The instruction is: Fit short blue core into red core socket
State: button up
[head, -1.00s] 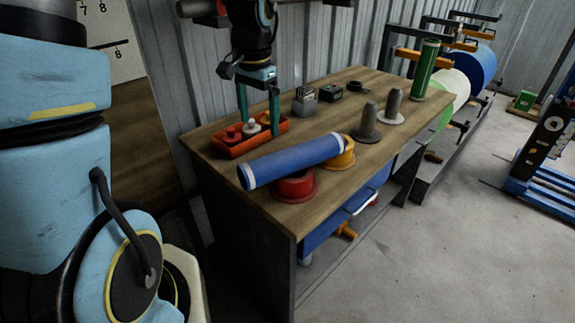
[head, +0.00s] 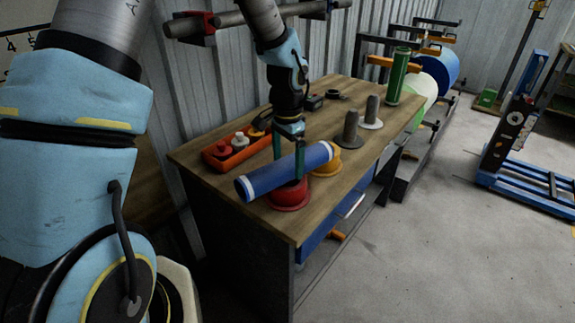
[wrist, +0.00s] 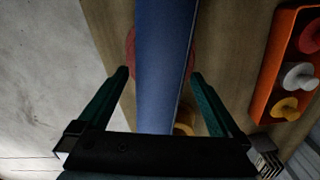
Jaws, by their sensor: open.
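The short blue core (head: 262,177) lies on its side, slightly tilted, across the tops of the red core socket (head: 288,197) and the yellow socket (head: 328,163) on the workbench. It has pale bands at its ends. My gripper (head: 288,163) is open and points down over the core's middle. In the wrist view the blue core (wrist: 164,70) runs between my two open fingers, with a gap on each side. The red socket (wrist: 131,52) shows partly beside the core, mostly hidden under it. The yellow socket (wrist: 184,120) also shows partly beneath it.
An orange tray (head: 224,164) with small knobbed parts sits at the bench's back left. Two grey pegs (head: 351,130) and a green core (head: 399,78) stand farther right. The wooden bench top (head: 230,150) is otherwise fairly clear at the front right.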

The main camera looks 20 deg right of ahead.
jog(key=shift+f, duration=1.1)
grip_shut()
